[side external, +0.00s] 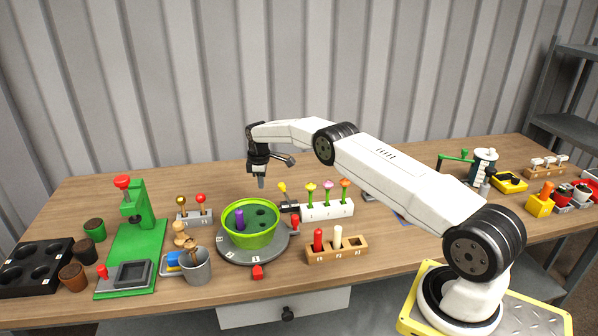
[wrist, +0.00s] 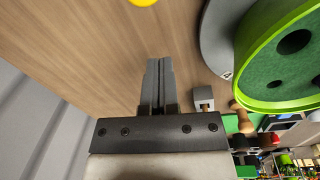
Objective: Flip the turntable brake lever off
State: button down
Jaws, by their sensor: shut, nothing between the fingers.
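The grey round turntable (side external: 224,251) stands mid-table with a lime-green bowl (side external: 250,238) on it. In the wrist view the turntable's grey edge (wrist: 213,45) and the bowl (wrist: 245,85) show at the right. A small red part (side external: 295,221) sits at the turntable's right rim and a red block (side external: 257,272) at its front rim. I cannot tell which is the brake lever, nor its setting. My gripper (side external: 261,185) hangs above the table behind the bowl, pointing down, apart from everything. In the wrist view its fingers (wrist: 158,65) are together and empty.
A white rack (side external: 327,211) of tulips and a wooden block (side external: 337,250) with pegs stand right of the turntable. A grey cup (side external: 195,268) and a green press (side external: 133,240) stand to the left. The table behind the bowl is mostly clear.

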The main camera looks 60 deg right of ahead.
notch_tip(320, 180, down, 2)
jog(key=shift+d, duration=0.1)
jog(key=shift+s+d+r, duration=0.35)
jog(key=shift+s+d, duration=0.15)
jog(key=shift+s, duration=0.3)
jog(key=shift+s+d+r, duration=0.35)
jog(key=shift+s+d, duration=0.1)
jog(key=shift+s, duration=0.3)
jog(key=shift+s+d+r+t+y, duration=0.25)
jog(key=shift+s+d+t+y, duration=0.15)
dwell(0.5)
jog(key=shift+s+d+r+t+y, duration=0.2)
jog(key=shift+s+d+t+y, duration=0.3)
jog(key=shift+t, duration=0.05)
jog(key=shift+s+d+r+t+y, duration=0.2)
jog(key=shift+s+d+t+y, duration=0.25)
jog(key=shift+d+t+y, duration=0.1)
jog(key=shift+s+d, duration=1.05)
jog(key=shift+s, duration=0.1)
jog(key=shift+s+d+f, duration=0.1)
